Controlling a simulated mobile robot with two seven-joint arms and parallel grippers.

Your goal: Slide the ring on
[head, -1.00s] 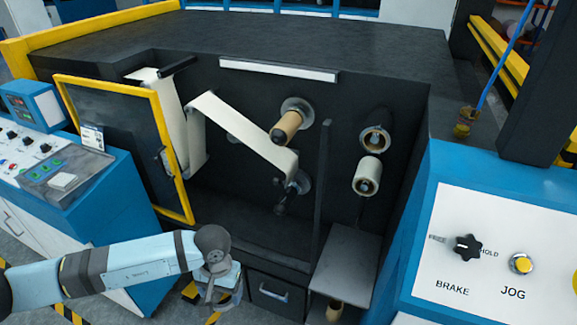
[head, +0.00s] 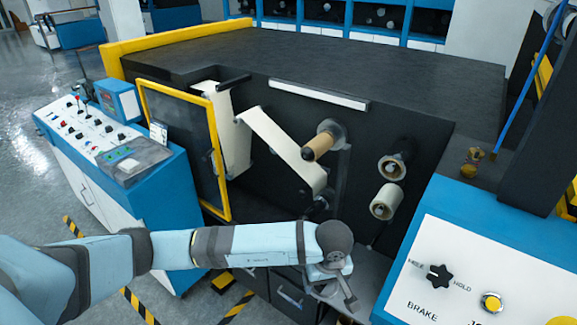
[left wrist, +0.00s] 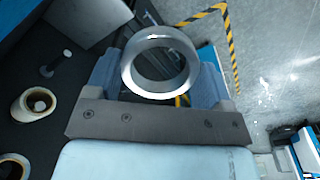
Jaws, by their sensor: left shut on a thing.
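A shiny metal ring (left wrist: 131,70) sits between the two fingers of my left gripper (left wrist: 158,82) in the left wrist view, its opening facing the camera. In the head view my left gripper (head: 335,288) is in front of the machine's lower right part, below the rolls. I cannot make out the ring there. The machine's dark face carries a brown core (head: 318,147) on a shaft and two short rolls, the upper one (head: 391,168) and the lower one (head: 385,202). In the left wrist view a dark peg (left wrist: 56,64) stands left of the ring, apart from it. My right gripper is out of view.
A pale web (head: 285,148) runs across the machine face beside a yellow-framed door (head: 222,165). A blue panel with brake and jog controls (head: 480,270) stands at the right. A control desk (head: 120,150) stands at the left. Striped tape (left wrist: 232,50) marks open floor.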

